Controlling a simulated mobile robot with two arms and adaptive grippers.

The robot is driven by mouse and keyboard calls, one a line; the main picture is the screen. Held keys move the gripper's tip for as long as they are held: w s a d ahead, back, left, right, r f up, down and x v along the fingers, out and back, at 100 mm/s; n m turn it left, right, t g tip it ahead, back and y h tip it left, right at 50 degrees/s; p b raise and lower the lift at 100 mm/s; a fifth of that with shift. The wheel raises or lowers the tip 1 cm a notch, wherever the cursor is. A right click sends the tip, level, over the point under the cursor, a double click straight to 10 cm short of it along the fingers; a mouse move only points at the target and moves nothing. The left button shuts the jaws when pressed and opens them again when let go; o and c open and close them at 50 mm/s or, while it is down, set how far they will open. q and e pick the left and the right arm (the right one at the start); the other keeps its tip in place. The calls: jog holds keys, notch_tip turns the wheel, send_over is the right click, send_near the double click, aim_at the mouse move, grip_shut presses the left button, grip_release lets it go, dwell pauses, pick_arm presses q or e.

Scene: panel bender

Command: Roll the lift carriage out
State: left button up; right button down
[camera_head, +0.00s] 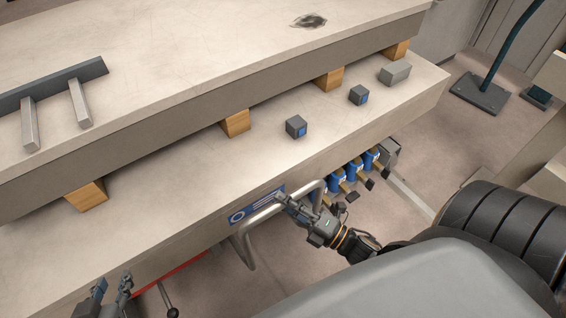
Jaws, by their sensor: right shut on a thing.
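The lift carriage appears to be the long beige bed (190,215) with a bent metal tube handle (247,250) on its front side, beside a blue label (256,205). My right gripper (287,201) is shut on the upper bar of this handle, near its right bend. My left gripper (112,287) is at the lower left, in front of the bed's front side; its two fingers look apart with nothing between them. The carriage's underside and wheels are hidden.
A thick slab (200,60) rests on wooden blocks (236,122) on the bed. Small dark cubes (296,127) and a grey block (395,73) lie on the bed. Blue valves (354,168) and a red bar with a black-knobbed lever (171,311) sit below. Floor shows at right.

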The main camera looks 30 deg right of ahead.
jog(key=c, duration=1.2)
grip_release()
jog(key=shift+a, duration=0.1)
jog(key=shift+o, duration=0.2)
jog(key=shift+s, duration=0.1)
jog(key=v, duration=1.2)
